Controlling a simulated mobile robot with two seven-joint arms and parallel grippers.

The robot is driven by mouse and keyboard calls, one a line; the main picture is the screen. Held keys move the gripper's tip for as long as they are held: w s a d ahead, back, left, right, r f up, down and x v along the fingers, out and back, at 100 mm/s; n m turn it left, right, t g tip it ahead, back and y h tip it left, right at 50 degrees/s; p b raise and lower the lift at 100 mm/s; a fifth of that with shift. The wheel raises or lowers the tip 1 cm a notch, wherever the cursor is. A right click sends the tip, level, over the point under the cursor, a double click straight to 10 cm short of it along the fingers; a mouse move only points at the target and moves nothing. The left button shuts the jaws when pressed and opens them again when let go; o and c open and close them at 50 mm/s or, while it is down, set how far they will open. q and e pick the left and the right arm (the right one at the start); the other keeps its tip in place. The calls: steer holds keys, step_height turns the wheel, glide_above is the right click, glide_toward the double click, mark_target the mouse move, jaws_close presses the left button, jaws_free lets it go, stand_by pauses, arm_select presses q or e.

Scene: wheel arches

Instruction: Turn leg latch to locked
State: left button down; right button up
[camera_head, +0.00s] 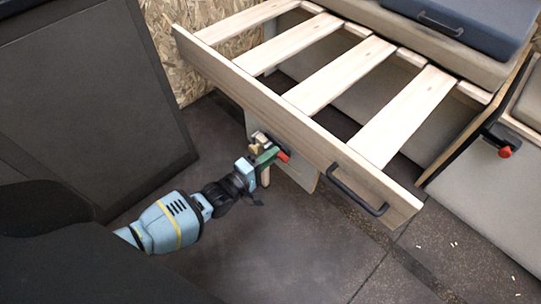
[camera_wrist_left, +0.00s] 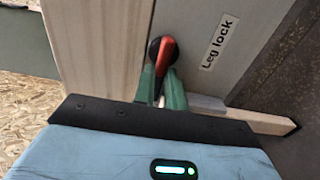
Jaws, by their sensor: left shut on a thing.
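The leg latch is a small red-orange lever on a black pivot, and it shows in the left wrist view (camera_wrist_left: 163,52) on a grey panel beside a label reading "Leg lock" (camera_wrist_left: 219,42). In the head view the red latch tip (camera_head: 283,156) shows under the slatted frame's front board. My left gripper (camera_head: 268,157) reaches it from the left. Its green fingers (camera_wrist_left: 161,88) are shut on the lever, which points down between them in the left wrist view. The fingers hide the lever's lower end. My right gripper is not in view.
The slatted wooden frame (camera_head: 290,112) with a black handle (camera_head: 357,190) extends above the floor. Another red knob (camera_head: 505,152) sits at the far right by a grey panel. A dark panel (camera_head: 85,95) stands at the left. Open floor (camera_head: 290,250) lies in front.

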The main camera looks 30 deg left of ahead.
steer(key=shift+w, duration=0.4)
arm_select(q)
steer(key=c, duration=1.4)
jaws_free()
steer(key=shift+c, duration=0.2)
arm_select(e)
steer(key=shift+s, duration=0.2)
arm_select(q)
steer(key=shift+s, duration=0.1)
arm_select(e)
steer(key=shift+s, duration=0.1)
